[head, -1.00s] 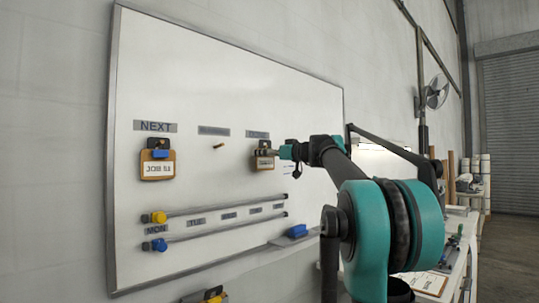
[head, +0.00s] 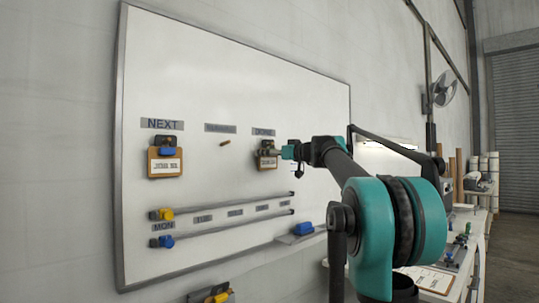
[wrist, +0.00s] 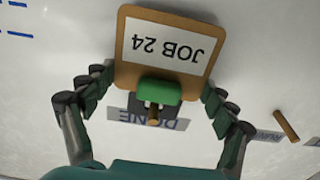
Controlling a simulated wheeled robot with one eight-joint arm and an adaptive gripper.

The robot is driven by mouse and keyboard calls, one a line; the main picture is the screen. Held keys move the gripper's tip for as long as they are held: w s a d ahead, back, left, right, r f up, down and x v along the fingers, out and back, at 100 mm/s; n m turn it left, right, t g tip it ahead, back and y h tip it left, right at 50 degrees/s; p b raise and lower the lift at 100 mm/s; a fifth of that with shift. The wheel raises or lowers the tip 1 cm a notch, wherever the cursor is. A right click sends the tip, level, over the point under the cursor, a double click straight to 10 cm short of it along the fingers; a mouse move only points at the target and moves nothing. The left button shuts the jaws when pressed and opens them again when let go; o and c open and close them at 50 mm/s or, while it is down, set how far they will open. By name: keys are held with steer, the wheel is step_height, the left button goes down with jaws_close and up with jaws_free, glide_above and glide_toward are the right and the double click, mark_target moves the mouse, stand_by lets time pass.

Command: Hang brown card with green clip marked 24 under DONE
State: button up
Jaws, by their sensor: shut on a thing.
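The brown card (wrist: 165,48), marked JOB 24, shows upside down in the wrist view, with its green clip (wrist: 158,91) and a dark hanger plate (wrist: 140,112). My gripper (wrist: 160,86) has a finger at each side edge of the card and is shut on it. A brown peg (wrist: 153,117) shows at the plate; it looks to be at the plate's opening, but I cannot tell how deep. The DONE label (wrist: 177,123) is partly behind the plate. In the head view the card (head: 267,163) is just below the DONE label (head: 263,132), with my gripper at its right.
Another brown card (head: 165,165) with a blue clip hangs under NEXT (head: 162,124). A bare peg (head: 225,143) sits under the middle label. Rails with yellow (head: 163,214) and blue magnets run lower on the whiteboard (head: 200,60). A workbench stands at the right.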

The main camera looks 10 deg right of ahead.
steer(key=o, duration=0.9)
steer(key=shift+c, duration=0.2)
steer(key=shift+s, duration=0.1)
steer(key=v, duration=1.2)
steer(key=s+a+f+m+g+h, duration=0.1)
steer(key=s+a+f+g, duration=0.2)
steer(key=f, duration=1)
steer(key=s+a+f+m+g+h, duration=0.1)
steer(key=s+a+f+g+h, duration=0.3)
steer(key=f, duration=0.9)
steer(key=s+a+f+m+y, duration=0.1)
steer(key=s+f, duration=0.4)
steer(key=f, duration=0.8)
steer(key=s+d+f+m+g+h, duration=0.1)
steer(key=s+d+f+m+h, duration=0.1)
steer(key=s+f, duration=0.8)
steer(key=s+d+f+m+g+h, duration=0.2)
steer(key=s+d+f+h, duration=0.2)
steer(key=s+f, duration=0.7)
step_height(320, 180, down, 4)
steer(key=shift+s+f+h, duration=0.2)
steer(key=shift+h, duration=0.1)
